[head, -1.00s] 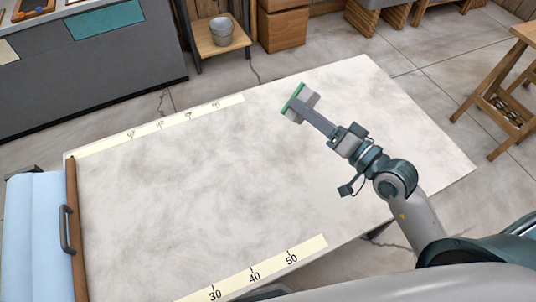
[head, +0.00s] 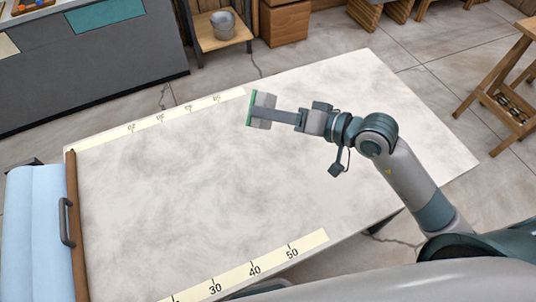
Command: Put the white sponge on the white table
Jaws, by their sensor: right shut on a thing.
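The white table (head: 190,190) fills the middle of the head view, its top smudged with grey and bare. My right gripper (head: 272,117) reaches in from the right over the table's far part. It is shut on the sponge (head: 263,101), a whitish-grey block with a green face (head: 251,108) turned to the left. The fingers cover the middle of the sponge. I cannot tell how high the sponge is above the tabletop. My left gripper is not in view.
Ruler strips run along the table's far (head: 160,120) and near (head: 255,267) edges.

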